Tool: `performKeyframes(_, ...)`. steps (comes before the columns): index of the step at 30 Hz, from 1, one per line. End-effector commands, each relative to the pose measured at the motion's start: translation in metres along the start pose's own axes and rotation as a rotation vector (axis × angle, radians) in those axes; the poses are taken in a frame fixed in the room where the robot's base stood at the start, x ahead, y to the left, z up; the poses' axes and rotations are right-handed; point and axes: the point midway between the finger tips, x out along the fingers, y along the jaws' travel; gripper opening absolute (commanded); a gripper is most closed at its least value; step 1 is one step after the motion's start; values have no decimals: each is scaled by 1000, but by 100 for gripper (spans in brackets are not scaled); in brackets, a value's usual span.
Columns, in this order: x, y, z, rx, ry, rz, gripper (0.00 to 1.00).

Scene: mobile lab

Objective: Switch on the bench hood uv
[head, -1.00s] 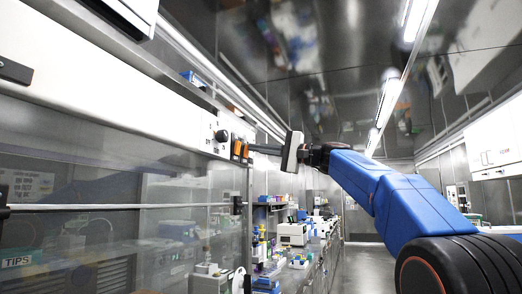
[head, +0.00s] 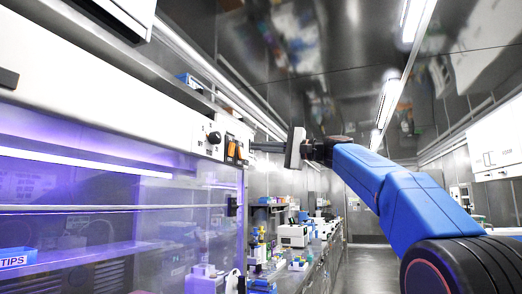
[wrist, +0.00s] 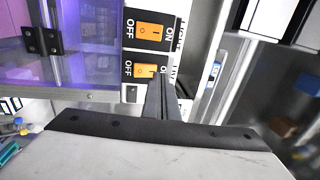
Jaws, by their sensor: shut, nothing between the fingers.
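The bench hood (head: 100,110) fills the left of the head view, and violet light glows behind its glass with a bright tube lit inside. Two orange rocker switches sit on its white front panel, each marked OFF and ON. In the wrist view the upper switch (wrist: 150,31) has a label reading LIGHT. The lower switch (wrist: 141,70) has a label partly hidden by my fingers. My gripper (wrist: 161,82) is shut and empty, its tips at the ON side of the lower switch. I cannot tell whether they touch it. My gripper also shows in the head view (head: 254,147).
A black knob (head: 214,137) sits beside the switches. A blue TIPS box (head: 17,259) is behind the glass. A bench with white instruments (head: 294,235) runs along the far left wall. The aisle floor (head: 362,268) looks clear.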

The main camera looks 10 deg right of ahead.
Motion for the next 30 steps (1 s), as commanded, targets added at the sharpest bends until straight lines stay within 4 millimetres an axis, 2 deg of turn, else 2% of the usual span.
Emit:
performKeyframes(2,0,-2,4,0,-2,0,0)
performKeyframes(21,-80,-29,2,0,1,0,0)
performKeyframes(30,-94,-34,3,0,-2,0,0)
